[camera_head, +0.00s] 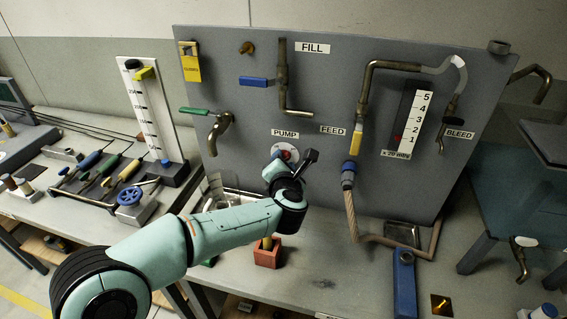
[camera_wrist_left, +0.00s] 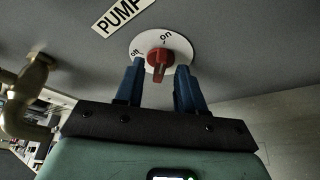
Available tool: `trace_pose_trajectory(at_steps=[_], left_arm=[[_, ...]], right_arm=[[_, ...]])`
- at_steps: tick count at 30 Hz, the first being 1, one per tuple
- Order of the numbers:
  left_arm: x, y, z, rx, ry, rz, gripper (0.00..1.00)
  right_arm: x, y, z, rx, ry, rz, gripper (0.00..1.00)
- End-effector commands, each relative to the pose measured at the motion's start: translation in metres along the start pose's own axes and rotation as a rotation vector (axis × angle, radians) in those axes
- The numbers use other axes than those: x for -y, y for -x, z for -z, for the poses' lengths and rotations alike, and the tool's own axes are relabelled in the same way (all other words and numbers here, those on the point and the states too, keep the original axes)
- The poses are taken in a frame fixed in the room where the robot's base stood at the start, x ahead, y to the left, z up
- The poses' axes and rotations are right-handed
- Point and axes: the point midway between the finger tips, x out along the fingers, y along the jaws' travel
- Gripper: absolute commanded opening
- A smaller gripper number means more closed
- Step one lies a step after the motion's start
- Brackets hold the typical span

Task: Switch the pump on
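The pump switch is a red knob (camera_wrist_left: 160,61) on a white round dial (camera_wrist_left: 141,43) marked "off" at left and "on" at upper right. The knob's upper end lies near the "on" mark, but I cannot tell its exact setting. In the head view the dial (camera_head: 291,148) is below the PUMP label (camera_head: 285,133), partly hidden by my left wrist. My left gripper (camera_wrist_left: 160,67) is open, its two blue fingers either side of the knob with gaps visible. I cannot tell how far they reach over it. My right gripper is not in view.
A brass pipe (camera_wrist_left: 30,100) is left of my gripper. A red block (camera_head: 267,257) stands on the bench below my forearm.

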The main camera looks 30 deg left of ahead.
Motion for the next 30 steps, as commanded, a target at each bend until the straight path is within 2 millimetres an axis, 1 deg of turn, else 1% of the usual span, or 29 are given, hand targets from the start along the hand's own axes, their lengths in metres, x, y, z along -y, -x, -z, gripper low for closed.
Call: trace_pose_trajectory(at_steps=[5,8,11,18,21,25,30], left_arm=[[0.000,0.002,-0.001,0.001,0.002,0.000,0.38],[-0.001,0.009,-0.001,0.003,0.003,0.000,0.38],[-0.001,0.025,-0.002,0.004,0.003,0.000,0.38],[-0.001,0.080,-0.001,0.005,0.001,0.000,0.38],[-0.001,0.101,-0.001,0.005,0.002,0.000,0.38],[-0.001,0.120,-0.001,0.003,0.002,0.000,0.38],[-0.001,0.133,0.000,0.001,0.001,-0.001,0.38]], right_arm=[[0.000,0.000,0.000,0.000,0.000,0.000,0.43],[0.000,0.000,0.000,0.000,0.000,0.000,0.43],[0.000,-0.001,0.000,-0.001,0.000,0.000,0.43],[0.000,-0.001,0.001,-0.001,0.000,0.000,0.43],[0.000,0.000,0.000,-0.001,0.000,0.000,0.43],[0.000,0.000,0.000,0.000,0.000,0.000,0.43],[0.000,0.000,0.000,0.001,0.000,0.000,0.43]])
